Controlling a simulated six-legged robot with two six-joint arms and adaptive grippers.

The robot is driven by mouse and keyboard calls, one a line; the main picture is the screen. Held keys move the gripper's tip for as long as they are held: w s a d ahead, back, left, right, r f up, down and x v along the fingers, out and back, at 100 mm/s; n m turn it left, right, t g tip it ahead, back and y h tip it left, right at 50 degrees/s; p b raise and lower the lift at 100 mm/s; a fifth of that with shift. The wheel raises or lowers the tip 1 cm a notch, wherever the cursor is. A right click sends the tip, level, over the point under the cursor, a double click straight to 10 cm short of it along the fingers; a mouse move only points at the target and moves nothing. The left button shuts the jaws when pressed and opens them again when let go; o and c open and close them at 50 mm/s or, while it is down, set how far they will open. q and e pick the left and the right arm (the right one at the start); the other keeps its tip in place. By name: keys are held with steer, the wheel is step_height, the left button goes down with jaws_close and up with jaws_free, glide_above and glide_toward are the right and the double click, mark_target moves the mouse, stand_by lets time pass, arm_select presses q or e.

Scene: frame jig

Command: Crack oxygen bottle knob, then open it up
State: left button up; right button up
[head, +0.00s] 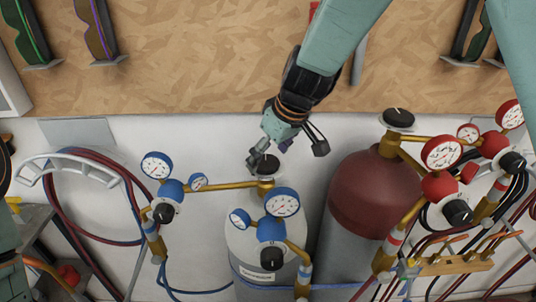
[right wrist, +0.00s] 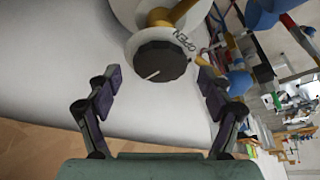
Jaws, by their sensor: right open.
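The oxygen bottle (head: 250,240) is a pale grey cylinder with blue gauges, low in the middle of the head view. Its dark round knob (head: 265,166) sits on top, partly hidden by my right gripper (head: 286,152). In the right wrist view the knob (right wrist: 160,68) has a white line towards the lower left, and the word OPEN stands beside it. My right gripper (right wrist: 160,82) is open, with one finger on each side of the knob and visible gaps between fingers and knob. My left gripper is not in view.
A dark red bottle (head: 373,195) with red gauges (head: 441,153) stands close on the right. Brass pipes and blue gauges (head: 282,202) surround the oxygen bottle's top. Looped hoses (head: 80,190) hang at the left. A wooden board (head: 210,60) is behind.

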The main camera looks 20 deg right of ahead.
steer(key=shift+w+f, duration=0.35)
steer(key=shift+f, duration=0.3)
steer(key=shift+s+a+r, duration=0.15)
steer(key=shift+s+r, duration=0.25)
steer(key=shift+s, duration=0.25)
steer(key=shift+c, duration=0.8)
steer(key=shift+w+f, duration=0.35)
steer(key=shift+w, duration=0.25)
steer(key=c, duration=0.4)
steer(key=shift+s+r, duration=0.2)
steer(key=shift+s, duration=0.05)
steer(key=c, duration=0.5)
steer(key=shift+c, duration=0.4)
